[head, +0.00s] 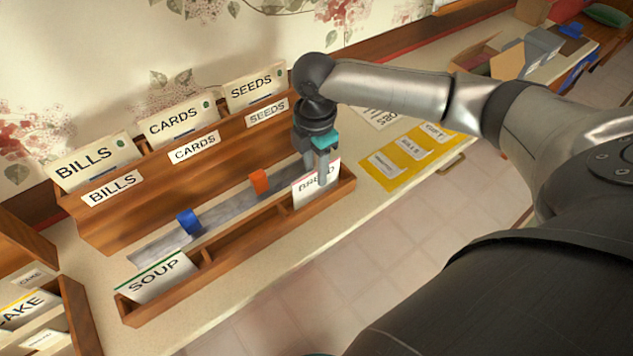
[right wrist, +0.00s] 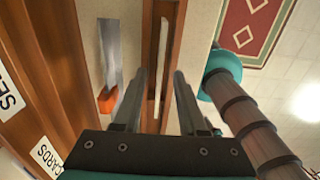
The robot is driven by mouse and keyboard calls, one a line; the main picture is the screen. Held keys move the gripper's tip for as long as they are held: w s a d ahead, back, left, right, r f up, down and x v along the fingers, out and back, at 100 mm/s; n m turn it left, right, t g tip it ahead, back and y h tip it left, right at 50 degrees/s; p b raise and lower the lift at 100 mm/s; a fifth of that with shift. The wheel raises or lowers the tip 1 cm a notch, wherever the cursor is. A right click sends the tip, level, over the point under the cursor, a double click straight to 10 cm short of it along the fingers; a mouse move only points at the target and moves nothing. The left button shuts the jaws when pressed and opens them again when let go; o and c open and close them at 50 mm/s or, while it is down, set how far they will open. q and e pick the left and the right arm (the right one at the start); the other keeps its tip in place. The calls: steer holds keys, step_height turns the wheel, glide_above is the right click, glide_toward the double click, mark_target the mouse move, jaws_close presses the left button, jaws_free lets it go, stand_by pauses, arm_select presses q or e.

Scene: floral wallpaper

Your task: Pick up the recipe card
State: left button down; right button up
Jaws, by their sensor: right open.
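A white recipe card (head: 304,190) with a partly hidden label starting "BR" stands in the right end of the long wooden front tray (head: 240,245). Another card (head: 158,279), marked SOUP with a green top edge, leans in the tray's left end. My right gripper (head: 323,180) is open and points down at the BR card, its fingers covering part of the label. In the right wrist view the open fingers (right wrist: 156,80) lie either side of a thin pale edge (right wrist: 163,55) inside the tray. Whether they touch it I cannot tell. My left gripper is not in view.
A wooden rack behind holds BILLS (head: 90,160), CARDS (head: 178,125) and SEEDS (head: 254,88) cards. A yellow folder (head: 405,160) lies right of the tray. Another wooden box (head: 75,310) stands at left.

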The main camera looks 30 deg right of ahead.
mark_target(305, 189)
step_height(305, 189, down, 4)
steer(key=shift+d+f+b, duration=0.1)
steer(key=shift+d+b, duration=0.05)
steer(key=shift+b, duration=0.25)
steer(key=shift+c, duration=0.3)
jaws_close()
